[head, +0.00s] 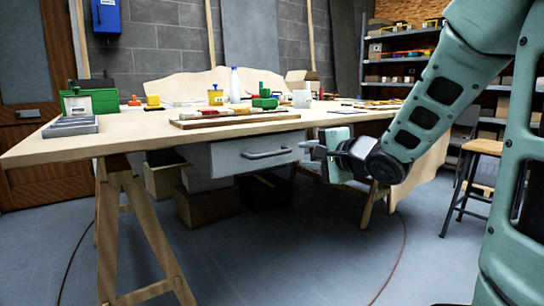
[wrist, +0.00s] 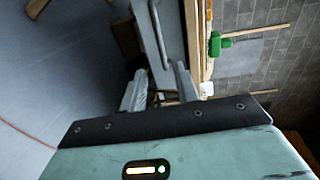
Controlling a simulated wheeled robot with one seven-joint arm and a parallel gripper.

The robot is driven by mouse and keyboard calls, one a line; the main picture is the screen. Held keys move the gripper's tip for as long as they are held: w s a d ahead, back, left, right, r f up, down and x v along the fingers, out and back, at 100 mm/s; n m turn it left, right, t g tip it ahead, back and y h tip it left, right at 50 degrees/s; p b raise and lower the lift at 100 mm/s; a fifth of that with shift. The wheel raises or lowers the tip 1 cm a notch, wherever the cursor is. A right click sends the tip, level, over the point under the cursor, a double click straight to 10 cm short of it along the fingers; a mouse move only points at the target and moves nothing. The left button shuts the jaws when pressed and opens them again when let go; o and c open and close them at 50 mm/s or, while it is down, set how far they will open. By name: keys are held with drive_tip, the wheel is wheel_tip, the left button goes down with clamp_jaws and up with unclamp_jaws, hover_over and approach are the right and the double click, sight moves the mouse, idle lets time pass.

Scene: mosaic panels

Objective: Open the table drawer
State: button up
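The table drawer (head: 228,160) is a pale grey box under the wooden tabletop, with a bar handle (head: 268,154) across its front. I cannot tell whether it stands slightly out. In the wrist view the drawer front (wrist: 173,22) and its handle (wrist: 158,38) lie ahead of my fingertips. My gripper (head: 309,152) is just right of the handle in the head view, with its fingers pointing left toward the drawer. In the wrist view the two fingers of my gripper (wrist: 159,84) are apart with nothing between them. The handle appears apart from the fingers.
The wooden table (head: 130,140) stands on trestle legs (head: 120,225). Its top carries a green box (head: 92,101), a white bottle (head: 235,85) and a mug (head: 301,98). Cardboard boxes (head: 205,208) sit beneath. A stool (head: 480,170) stands at right. Floor before the drawer is clear.

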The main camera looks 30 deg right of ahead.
drive_tip(key=w+p, duration=0.1)
drive_tip(key=p, duration=1.3)
approach(275, 154)
drive_tip(key=x, duration=0.2)
drive_tip(key=b+x, duration=0.2)
drive_tip(key=x, duration=0.6)
drive_tip(key=shift+w+f, duration=0.1)
drive_tip(key=shift+w, duration=0.3)
clamp_jaws()
